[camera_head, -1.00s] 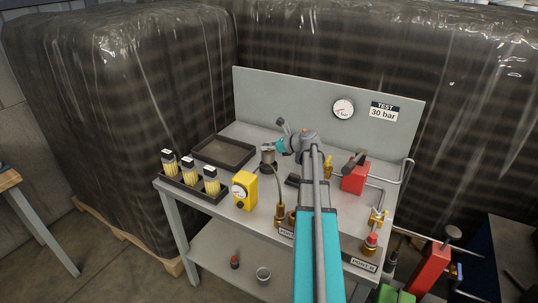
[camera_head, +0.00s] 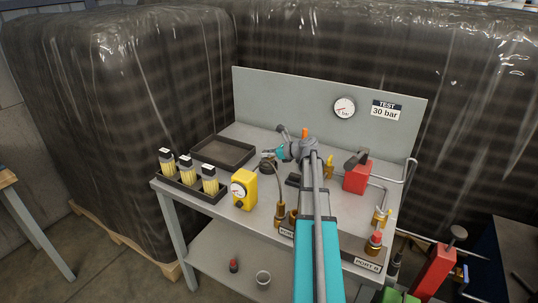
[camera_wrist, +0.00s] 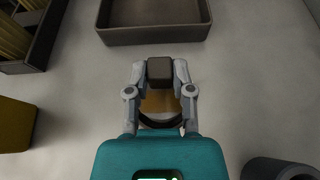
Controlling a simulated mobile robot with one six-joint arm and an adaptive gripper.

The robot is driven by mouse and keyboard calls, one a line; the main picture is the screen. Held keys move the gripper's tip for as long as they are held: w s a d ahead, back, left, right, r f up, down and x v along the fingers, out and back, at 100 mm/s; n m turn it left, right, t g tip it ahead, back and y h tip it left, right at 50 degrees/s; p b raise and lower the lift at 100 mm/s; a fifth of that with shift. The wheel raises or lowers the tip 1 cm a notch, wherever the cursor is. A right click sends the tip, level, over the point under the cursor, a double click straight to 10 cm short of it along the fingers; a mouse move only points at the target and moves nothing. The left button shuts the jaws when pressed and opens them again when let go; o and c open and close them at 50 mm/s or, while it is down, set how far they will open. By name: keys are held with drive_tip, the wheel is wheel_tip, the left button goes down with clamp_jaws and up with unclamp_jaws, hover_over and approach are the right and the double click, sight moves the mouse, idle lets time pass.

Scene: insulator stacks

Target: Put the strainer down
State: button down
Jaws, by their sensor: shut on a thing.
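My gripper (camera_wrist: 160,72) is shut on a small dark, squarish block, which I take to be the strainer (camera_wrist: 160,71). A brownish part and a dark ring show between the fingers, behind the block. In the head view, my gripper (camera_head: 276,155) is low over the grey bench, right of the empty dark tray. A dark, low round form shows at its tip, partly hidden. I cannot tell whether the held thing touches the bench top.
The dark tray (camera_head: 251,157) lies toward the back left. A red block (camera_head: 357,178) and pipework are at right. Bare bench shows around the gripper in the wrist view.

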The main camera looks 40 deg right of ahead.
drive_tip(key=shift+f, duration=0.15)
drive_tip(key=shift+c, duration=2.4)
unclamp_jaws()
drive_tip(key=shift+r, duration=0.25)
drive_tip(key=p+v, duration=0.2)
drive_tip(key=v, duration=0.5)
drive_tip(key=shift+s+p, duration=0.2)
drive_tip(key=shift+p, duration=0.2)
